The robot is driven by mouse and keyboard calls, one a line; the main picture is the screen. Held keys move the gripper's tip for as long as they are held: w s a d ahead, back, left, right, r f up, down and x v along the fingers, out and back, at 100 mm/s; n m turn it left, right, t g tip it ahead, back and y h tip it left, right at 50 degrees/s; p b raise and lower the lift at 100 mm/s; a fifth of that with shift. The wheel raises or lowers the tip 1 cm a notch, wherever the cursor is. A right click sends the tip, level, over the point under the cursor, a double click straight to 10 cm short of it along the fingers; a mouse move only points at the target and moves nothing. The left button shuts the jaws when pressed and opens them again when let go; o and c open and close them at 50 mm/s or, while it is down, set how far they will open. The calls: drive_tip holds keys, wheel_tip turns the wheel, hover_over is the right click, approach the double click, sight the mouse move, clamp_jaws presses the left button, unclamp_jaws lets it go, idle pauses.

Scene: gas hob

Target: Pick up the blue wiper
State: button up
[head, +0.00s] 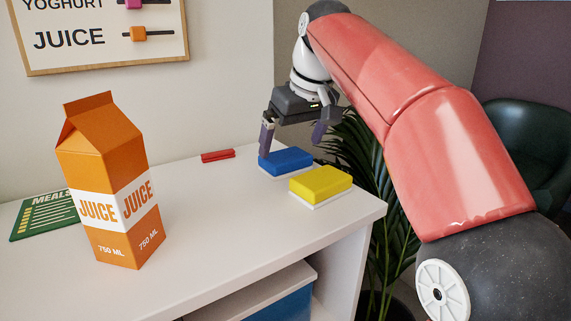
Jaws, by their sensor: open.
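The blue wiper (287,160) is a blue block with a pale underside, lying flat on the white table near its far right part. My gripper (292,146) points down above the blue wiper with its fingers spread apart. The left fingertip is close to the wiper's left end; I cannot tell whether it touches. The right finger is off to the wiper's right and looks higher. Nothing is held between the fingers.
A yellow wiper (321,184) lies just in front of the blue one, near the table's right edge. A small red object (218,155) lies by the wall. An orange juice carton (108,180) and a green meals card (45,216) are at the left. The white tabletop (222,215) is clear mid-front.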

sight(287, 156)
drive_tip(key=b+x, duration=0.1)
drive_tip(key=x, duration=0.3)
drive_tip(key=shift+w+a+f, duration=0.1)
drive_tip(key=shift+f, duration=0.25)
drive_tip(key=shift+c, duration=0.4)
drive_tip(key=c, duration=0.7)
drive_tip(key=shift+r, duration=0.1)
drive_tip(key=shift+c, duration=0.2)
drive_tip(key=shift+r, duration=0.15)
